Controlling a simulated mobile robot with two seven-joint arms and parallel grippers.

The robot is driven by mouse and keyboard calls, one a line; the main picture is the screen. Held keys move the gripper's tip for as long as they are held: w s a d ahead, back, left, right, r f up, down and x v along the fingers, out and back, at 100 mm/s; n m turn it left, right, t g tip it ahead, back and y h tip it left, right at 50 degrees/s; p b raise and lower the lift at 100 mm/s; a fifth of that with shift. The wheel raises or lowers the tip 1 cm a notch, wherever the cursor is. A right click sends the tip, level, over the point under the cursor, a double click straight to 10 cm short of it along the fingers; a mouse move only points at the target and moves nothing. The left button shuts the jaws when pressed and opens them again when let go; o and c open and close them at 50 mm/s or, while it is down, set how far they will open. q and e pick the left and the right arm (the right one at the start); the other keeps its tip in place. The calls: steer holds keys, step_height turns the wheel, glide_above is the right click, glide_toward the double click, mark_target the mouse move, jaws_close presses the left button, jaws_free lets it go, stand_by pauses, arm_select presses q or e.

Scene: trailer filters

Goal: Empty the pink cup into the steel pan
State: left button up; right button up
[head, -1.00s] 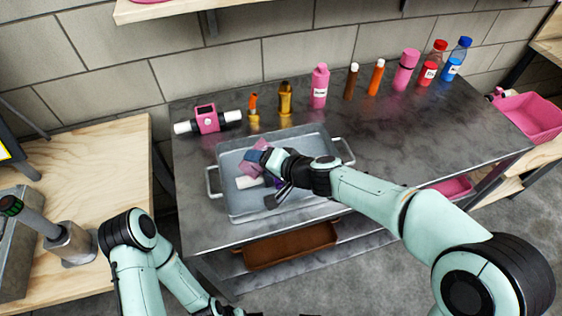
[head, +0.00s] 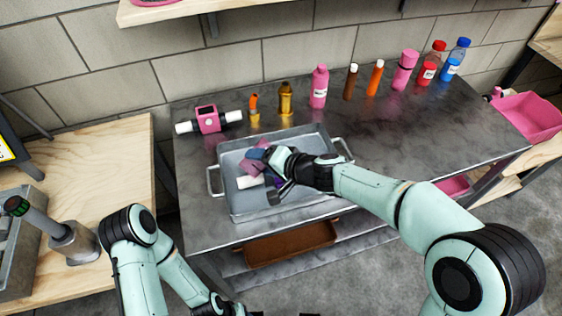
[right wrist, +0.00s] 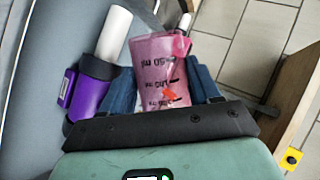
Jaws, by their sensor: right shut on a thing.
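The steel pan (head: 229,205) is a grey rectangular tray with side handles on the metal table. My right gripper (head: 265,158) is over the pan and shut on the pink cup (head: 249,167), which it partly hides. In the right wrist view the pink cup (right wrist: 157,62) is see-through, with dark ml marks, between two blue finger pads. A small red bit shows low in it; I cannot tell whether it is inside. A purple thing with a white cylinder (right wrist: 113,32) lies in the pan beside the cup. My left gripper is mostly cut off at the bottom of the head view.
Behind the pan stand a pink device with white ends (head: 208,119), an orange-topped bottle (head: 254,109), an amber bottle (head: 286,98) and a pink bottle (head: 319,87). More bottles stand further right. A pink bin (head: 528,118) is at far right. The table right of the pan is clear.

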arm_select(q)
steer(key=shift+w+r+p, duration=0.25)
steer(key=shift+r+p, duration=0.35)
steer(key=shift+r, duration=0.1)
arm_select(e)
steer(key=shift+w+d+r+m, duration=0.1)
steer(key=shift+r+m, duration=0.1)
steer(key=shift+m, duration=0.1)
arm_select(q)
steer(key=shift+w+r+p, duration=0.35)
steer(key=shift+r+p, duration=0.35)
steer(key=shift+r, duration=0.05)
arm_select(e)
steer(key=shift+w+d+r+m+g+y, duration=0.4)
steer(key=shift+w+d+r+g+y, duration=0.05)
steer(key=shift+w+d+g+y, duration=0.1)
arm_select(q)
steer(key=shift+w+d+r+p, duration=0.15)
steer(key=shift+w+r+p, duration=0.1)
steer(key=shift+r+p, duration=0.3)
arm_select(e)
steer(key=shift+w+d+r+m+g+y, duration=0.2)
steer(key=shift+r+m+g+y, duration=0.15)
steer(key=shift+m+y, duration=0.2)
steer(key=shift+w+d+r+m+g+y, duration=0.2)
steer(key=shift+r+m+y, duration=0.2)
steer(key=shift+m, duration=0.15)
stand_by(1.4)
